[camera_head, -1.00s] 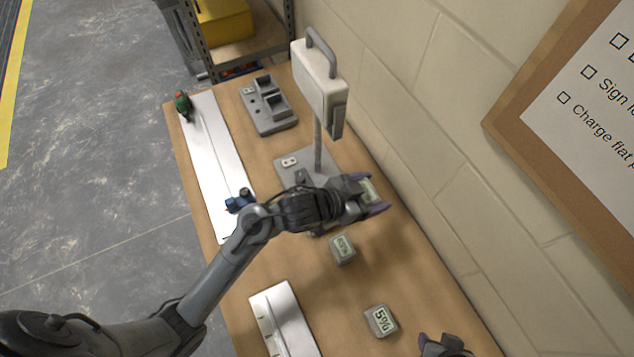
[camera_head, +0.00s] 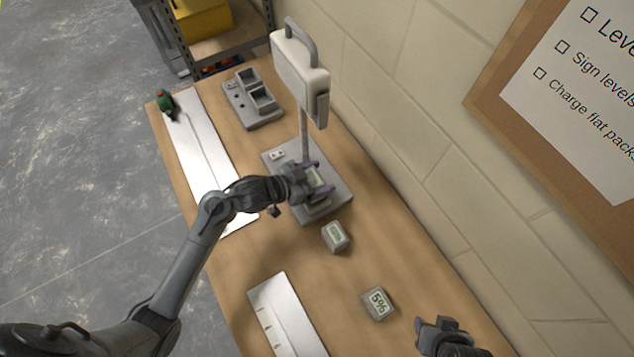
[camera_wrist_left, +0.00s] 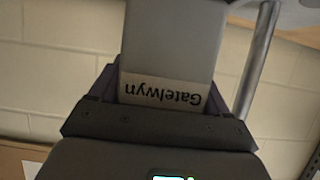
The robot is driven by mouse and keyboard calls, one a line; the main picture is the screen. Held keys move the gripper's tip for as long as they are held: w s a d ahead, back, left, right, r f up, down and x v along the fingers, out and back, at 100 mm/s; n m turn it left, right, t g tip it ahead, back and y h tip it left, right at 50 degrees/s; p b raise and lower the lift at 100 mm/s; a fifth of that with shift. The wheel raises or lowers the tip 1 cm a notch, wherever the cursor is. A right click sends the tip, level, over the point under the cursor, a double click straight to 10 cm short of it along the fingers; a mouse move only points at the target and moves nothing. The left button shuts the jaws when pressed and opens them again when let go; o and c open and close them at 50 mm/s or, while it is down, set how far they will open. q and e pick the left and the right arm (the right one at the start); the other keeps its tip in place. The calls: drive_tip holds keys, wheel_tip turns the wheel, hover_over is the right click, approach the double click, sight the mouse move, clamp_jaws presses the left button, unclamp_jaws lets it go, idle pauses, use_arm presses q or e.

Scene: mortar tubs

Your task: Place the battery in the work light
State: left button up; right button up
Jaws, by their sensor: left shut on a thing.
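The work light (camera_head: 301,75) stands near the wall, with a white lamp head on a grey pole above a flat grey base (camera_head: 335,201). My left gripper (camera_head: 320,181) is shut on a grey battery (camera_head: 315,177) with a pale display, over the base beside the pole. Whether the battery touches the base cannot be told. In the left wrist view, the battery (camera_wrist_left: 172,45) is a grey block labelled "Gatelwyn", upside down, between the fingers. Two other batteries lie on the bench: one (camera_head: 335,236) near the base, one (camera_head: 378,303) reading 5%. My right gripper (camera_head: 437,325) is at the lower right, its jaws unclear.
A grey charger (camera_head: 252,98) with two bays sits at the bench's far end. A long white strip (camera_head: 200,145) with a green and red item (camera_head: 166,103) runs along the left edge. Another white strip (camera_head: 285,318) lies in front. The wall bounds the right side.

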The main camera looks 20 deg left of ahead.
use_arm(q)
drive_tip(key=shift+a+f, duration=0.1)
drive_tip(key=shift+f, duration=1.95)
drive_tip(key=shift+f, duration=0.15)
drive_tip(key=o, duration=1.4)
drive_tip(key=shift+c, duration=0.2)
